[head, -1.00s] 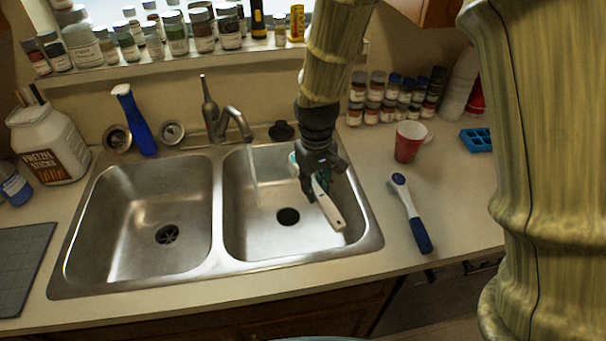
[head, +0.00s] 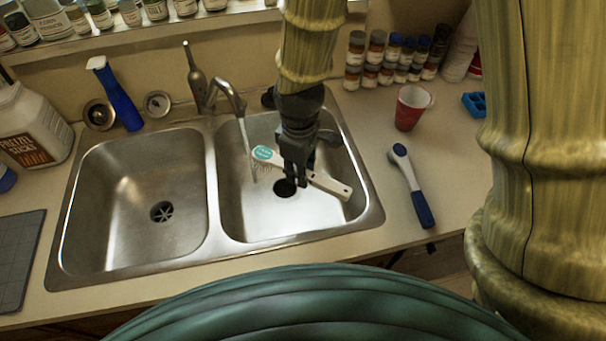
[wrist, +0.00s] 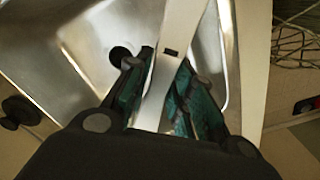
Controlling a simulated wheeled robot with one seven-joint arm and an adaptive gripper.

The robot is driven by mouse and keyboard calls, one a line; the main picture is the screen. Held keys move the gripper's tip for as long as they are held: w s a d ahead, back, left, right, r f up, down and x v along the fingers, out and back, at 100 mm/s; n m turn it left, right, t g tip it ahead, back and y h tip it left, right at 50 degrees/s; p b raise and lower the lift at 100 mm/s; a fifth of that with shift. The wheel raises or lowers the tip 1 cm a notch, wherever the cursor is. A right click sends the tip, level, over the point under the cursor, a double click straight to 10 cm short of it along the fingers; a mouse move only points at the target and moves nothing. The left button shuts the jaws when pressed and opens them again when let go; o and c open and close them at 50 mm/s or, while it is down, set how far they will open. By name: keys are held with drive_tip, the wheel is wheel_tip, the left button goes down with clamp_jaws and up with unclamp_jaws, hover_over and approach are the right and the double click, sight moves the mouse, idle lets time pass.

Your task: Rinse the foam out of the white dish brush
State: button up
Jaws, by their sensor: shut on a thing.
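The white dish brush (head: 328,184) is in my gripper (head: 291,182), over the right sink basin (head: 230,215). Its head with a teal patch (head: 263,153) points left and its white handle points right and toward the front. My gripper is shut around the handle, which also shows between the fingers in the wrist view (wrist: 180,35). A thin water stream (head: 247,150) falls from the faucet (head: 229,92). The brush head is right at the stream's side; I cannot tell whether water hits it. Pale bristles hang below the head; foam cannot be made out.
The left basin (head: 145,235) is empty. A blue-handled brush (head: 411,185) lies on the right counter, with a red cup (head: 408,108) behind it. Several small jars (head: 375,62) line the back right.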

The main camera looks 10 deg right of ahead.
drive_tip(key=w+a+f+b, duration=0.1)
drive_tip(key=w+a+f, duration=0.1)
drive_tip(key=w, duration=0.8)
drive_tip(key=shift+w, duration=0.35)
idle(0.3)
idle(0.3)
drive_tip(key=shift+d, duration=0.15)
idle(0.3)
drive_tip(key=shift+w+d, duration=0.15)
drive_tip(key=shift+d, duration=0.25)
drive_tip(key=shift+a+p, duration=0.2)
drive_tip(key=shift+p, duration=0.1)
drive_tip(key=shift+a, duration=0.4)
